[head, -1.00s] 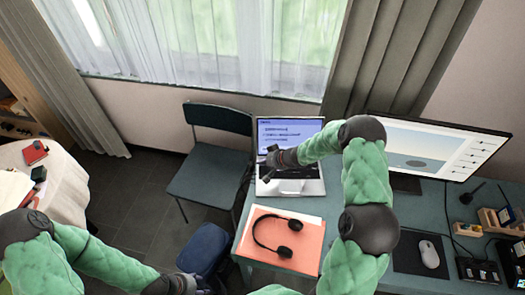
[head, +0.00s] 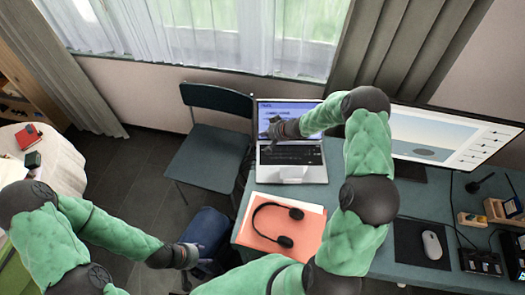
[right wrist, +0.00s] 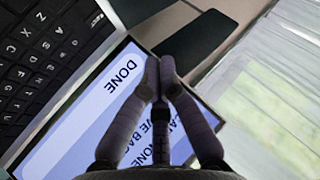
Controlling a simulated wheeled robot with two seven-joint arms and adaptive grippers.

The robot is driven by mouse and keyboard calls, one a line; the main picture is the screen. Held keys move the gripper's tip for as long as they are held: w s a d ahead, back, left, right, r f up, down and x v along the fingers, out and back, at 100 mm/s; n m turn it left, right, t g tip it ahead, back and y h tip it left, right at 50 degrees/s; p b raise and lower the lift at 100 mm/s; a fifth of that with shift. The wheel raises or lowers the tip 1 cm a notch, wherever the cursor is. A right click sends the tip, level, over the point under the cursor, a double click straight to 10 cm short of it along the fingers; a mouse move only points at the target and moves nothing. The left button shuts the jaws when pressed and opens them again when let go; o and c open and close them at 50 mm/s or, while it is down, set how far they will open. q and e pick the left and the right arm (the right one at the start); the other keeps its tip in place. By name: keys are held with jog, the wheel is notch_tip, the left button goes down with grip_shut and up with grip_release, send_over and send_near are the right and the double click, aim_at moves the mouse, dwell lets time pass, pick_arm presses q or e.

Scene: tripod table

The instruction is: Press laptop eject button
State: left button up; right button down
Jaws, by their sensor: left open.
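The laptop (head: 292,172) stands open on the desk, its keyboard facing me and its screen (head: 302,108) lit. My right gripper (head: 270,130) is in front of the screen's lower left in the head view. The word "DONE" shows beside the tips; other text is partly covered by the fingers. I cannot make out an eject button. My left gripper (head: 190,256) is open and empty, low beside the blue seat, away from the laptop.
An orange folder (head: 262,232) with black headphones (head: 256,225) lies in front of the laptop. A large monitor (head: 440,140) and a mouse (head: 431,245) are to the right. A dark chair (head: 205,155) stands left of the desk (head: 408,205). A blue seat (head: 207,228) is below it.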

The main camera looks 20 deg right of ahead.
jog(key=b, duration=0.8)
send_over(262, 150)
jog(key=shift+s+d+f, duration=0.1)
jog(key=shift+s+f, duration=0.05)
jog(key=shift+f, duration=1)
jog(key=shift+s+d+f, duration=0.1)
jog(key=shift+d+f, duration=0.05)
jog(key=shift+f, duration=1.05)
jog(key=shift+s+d+f, duration=0.1)
jog(key=shift+s+f, duration=0.05)
jog(key=shift+f, duration=1)
jog(key=shift+f+b, duration=0.4)
jog(key=shift+f, duration=0.3)
jog(key=shift+f+p, duration=0.3)
jog(key=shift+f, duration=0.4)
jog(key=shift+r, duration=0.1)
jog(key=shift+r+p, duration=0.6)
jog(key=shift+p, duration=0.5)
jog(key=shift+r, duration=0.1)
